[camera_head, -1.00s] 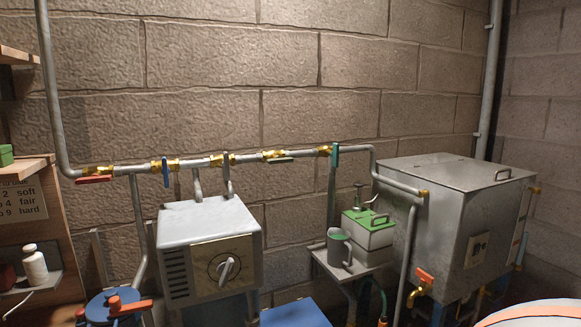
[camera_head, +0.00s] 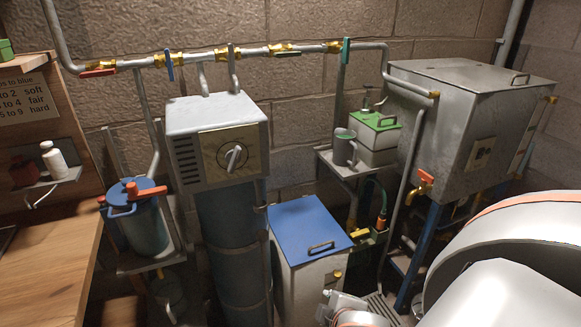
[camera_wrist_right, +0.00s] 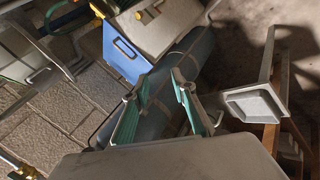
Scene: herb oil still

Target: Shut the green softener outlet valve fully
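A valve with a green lever (camera_head: 346,50) sits at the right part of the brass-fitted pipe on the back wall. Its lever stands upright, across the pipe. Just left of it is a valve with a dark lever (camera_head: 288,53) lying along the pipe; its colour is hard to tell. My right gripper (camera_head: 346,306) is low at the bottom edge of the head view, well below the pipe and partly cut off. In the right wrist view its two green-padded fingers (camera_wrist_right: 158,98) are apart with nothing between them. My left gripper is not in view.
Red (camera_head: 98,73), blue (camera_head: 170,65) and grey (camera_head: 231,68) levers are on the same pipe. Below stand a grey control box (camera_head: 190,115), a blue-lidded bin (camera_head: 308,230), a shelf with a green-topped can (camera_head: 376,122), and a metal tank (camera_head: 440,125). A wooden bench (camera_head: 50,275) is at left.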

